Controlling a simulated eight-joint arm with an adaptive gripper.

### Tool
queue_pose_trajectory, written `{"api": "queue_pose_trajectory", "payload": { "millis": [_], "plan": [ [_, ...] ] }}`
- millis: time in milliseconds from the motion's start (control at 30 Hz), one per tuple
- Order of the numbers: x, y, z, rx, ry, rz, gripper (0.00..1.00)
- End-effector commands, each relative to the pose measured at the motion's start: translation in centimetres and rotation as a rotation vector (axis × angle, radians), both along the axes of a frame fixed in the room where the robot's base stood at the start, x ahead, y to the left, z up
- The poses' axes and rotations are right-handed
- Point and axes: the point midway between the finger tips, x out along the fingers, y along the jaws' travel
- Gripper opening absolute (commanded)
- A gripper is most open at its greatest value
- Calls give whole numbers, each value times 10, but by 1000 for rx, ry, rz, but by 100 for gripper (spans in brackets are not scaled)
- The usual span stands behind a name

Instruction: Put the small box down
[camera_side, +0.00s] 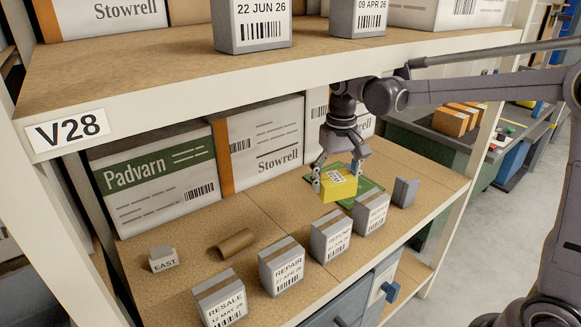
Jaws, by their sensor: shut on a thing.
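A small yellow box (338,184) with a white label is held between the fingers of my gripper (337,178). My gripper points down and is shut on the box. The box is over or on a green mat (371,191) on the lower shelf (280,215). I cannot tell whether the box's underside touches the mat. The gripper and box cover part of the mat.
Grey labelled boxes stand along the front: RESALE (220,298), REPAIR (281,267), RETURN (331,237) and another (371,213). A brown tube (236,243) and an EAST block (163,258) lie left. Large cartons (265,145) line the back. The upper shelf (200,85) overhangs.

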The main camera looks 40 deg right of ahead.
Motion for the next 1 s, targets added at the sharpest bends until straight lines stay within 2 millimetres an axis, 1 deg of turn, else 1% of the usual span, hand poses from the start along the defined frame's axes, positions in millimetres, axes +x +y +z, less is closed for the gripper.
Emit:
{"api": "queue_pose_trajectory", "payload": {
  "millis": [367, 533, 667, 867, 967, 1000],
  "plan": [
    [0, 0, 0, 0, 0, -2, 46],
    [2, -3, -6, 0, 0, -57, 46],
    [6, -7, -18, 0, 0, -183, 46],
    [19, -14, -40, 0, 0, -451, 46],
    [34, -13, -49, 0, 0, -588, 46],
    [42, -12, -52, 0, 0, -644, 46]
  ]
}}
